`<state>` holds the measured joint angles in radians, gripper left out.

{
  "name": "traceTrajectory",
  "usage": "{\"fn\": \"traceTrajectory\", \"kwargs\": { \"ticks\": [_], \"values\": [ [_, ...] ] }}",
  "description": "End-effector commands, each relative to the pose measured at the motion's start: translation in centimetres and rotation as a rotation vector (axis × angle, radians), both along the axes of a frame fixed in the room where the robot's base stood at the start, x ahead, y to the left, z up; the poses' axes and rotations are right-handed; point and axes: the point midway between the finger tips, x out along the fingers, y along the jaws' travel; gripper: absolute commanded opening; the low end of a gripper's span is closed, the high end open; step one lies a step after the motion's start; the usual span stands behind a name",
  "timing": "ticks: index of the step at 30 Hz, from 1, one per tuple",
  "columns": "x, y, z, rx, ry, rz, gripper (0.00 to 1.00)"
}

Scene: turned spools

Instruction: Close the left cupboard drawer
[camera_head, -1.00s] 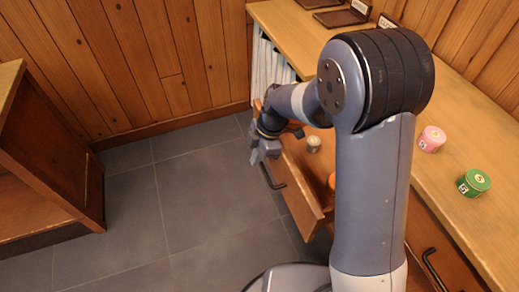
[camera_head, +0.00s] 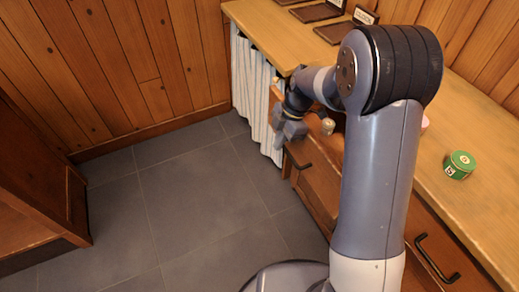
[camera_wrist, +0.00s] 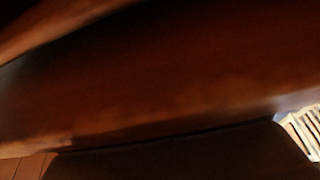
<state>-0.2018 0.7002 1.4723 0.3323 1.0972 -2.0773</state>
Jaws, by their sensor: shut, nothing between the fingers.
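The left cupboard drawer (camera_head: 318,187) is a brown wooden drawer with a dark bar handle (camera_head: 298,160). It stands partly open, and a small pale spool (camera_head: 328,126) shows inside behind its front. My gripper (camera_head: 287,135) is shut and empty at the far end of the drawer front, close to its upper edge. I cannot tell whether it touches the wood. My arm hides much of the drawer's inside.
A wooden counter (camera_head: 470,205) runs above the drawers, with a green tin (camera_head: 459,165) and dark trays (camera_head: 322,12) on it. A striped curtain (camera_head: 254,90) hangs beyond the drawer. Another drawer handle (camera_head: 436,260) is at lower right. Grey floor (camera_head: 200,210) is clear.

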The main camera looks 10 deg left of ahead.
Motion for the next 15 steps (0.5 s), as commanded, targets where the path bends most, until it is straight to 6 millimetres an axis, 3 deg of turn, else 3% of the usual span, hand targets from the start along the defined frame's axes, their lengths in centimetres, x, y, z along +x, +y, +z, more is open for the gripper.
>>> {"fn": "traceTrajectory", "kwargs": {
  "ticks": [4,15],
  "values": [
    [0.63,-1.15,0.02,0.000,0.001,0.000,0.00],
    [0.66,-1.17,0.10,0.000,0.001,0.001,0.00]
  ]
}}
